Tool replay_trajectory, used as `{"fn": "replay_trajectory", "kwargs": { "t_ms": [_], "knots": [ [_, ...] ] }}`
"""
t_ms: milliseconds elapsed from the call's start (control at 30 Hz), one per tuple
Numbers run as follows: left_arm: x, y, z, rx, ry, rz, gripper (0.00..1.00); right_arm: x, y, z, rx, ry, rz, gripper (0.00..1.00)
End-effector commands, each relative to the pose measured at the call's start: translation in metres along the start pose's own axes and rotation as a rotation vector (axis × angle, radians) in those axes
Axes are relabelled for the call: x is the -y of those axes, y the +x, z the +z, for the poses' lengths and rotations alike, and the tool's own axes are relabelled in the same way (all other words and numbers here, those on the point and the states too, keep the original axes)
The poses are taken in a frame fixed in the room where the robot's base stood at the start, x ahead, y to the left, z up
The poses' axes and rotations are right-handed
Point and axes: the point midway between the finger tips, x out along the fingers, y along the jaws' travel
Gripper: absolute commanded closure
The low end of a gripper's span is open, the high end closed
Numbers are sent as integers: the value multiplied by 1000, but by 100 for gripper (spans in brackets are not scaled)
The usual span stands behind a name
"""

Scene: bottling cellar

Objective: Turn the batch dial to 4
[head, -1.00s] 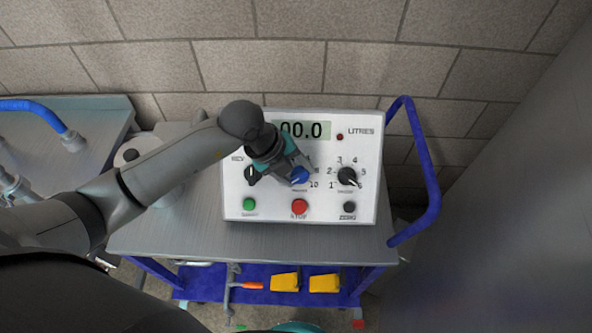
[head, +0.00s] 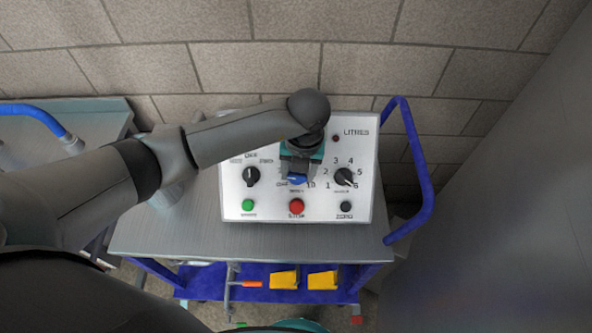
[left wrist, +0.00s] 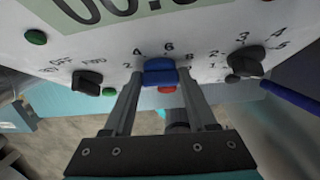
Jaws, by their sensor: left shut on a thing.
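The white control panel (head: 230,205) stands on a cart and carries three dials. My left gripper (head: 298,176) is shut on the middle, blue dial (head: 297,180). In the left wrist view my gripper's fingers (left wrist: 160,85) flank the blue dial (left wrist: 160,72), which is marked with OFF and even numbers to 10. The right black dial (head: 344,177) is marked 1 to 6, and its pointer aims at the lower right, near 6. The dial captions are too small to read for certain. The blue dial's pointer is hard to make out. My right gripper is out of view.
The left black dial (head: 251,177) points up, near OFF. Below the dials are a green button (head: 248,205), a red button (head: 296,206) and a black button (head: 346,207). A blue cart handle (head: 425,190) rises at the right. A block wall is behind.

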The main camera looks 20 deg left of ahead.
Motion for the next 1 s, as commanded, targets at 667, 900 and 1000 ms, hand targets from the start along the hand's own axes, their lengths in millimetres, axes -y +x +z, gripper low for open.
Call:
{"fn": "replay_trajectory", "kwargs": {
  "t_ms": [667, 900, 1000],
  "knots": [
    [9, 3, -1, 4, 475, 435, 98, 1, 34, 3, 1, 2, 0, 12],
    [11, 4, -2, 3, 614, 562, 98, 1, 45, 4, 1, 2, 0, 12],
    [11, 4, -3, 2, 659, 603, 98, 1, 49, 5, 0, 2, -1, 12]
  ]
}}
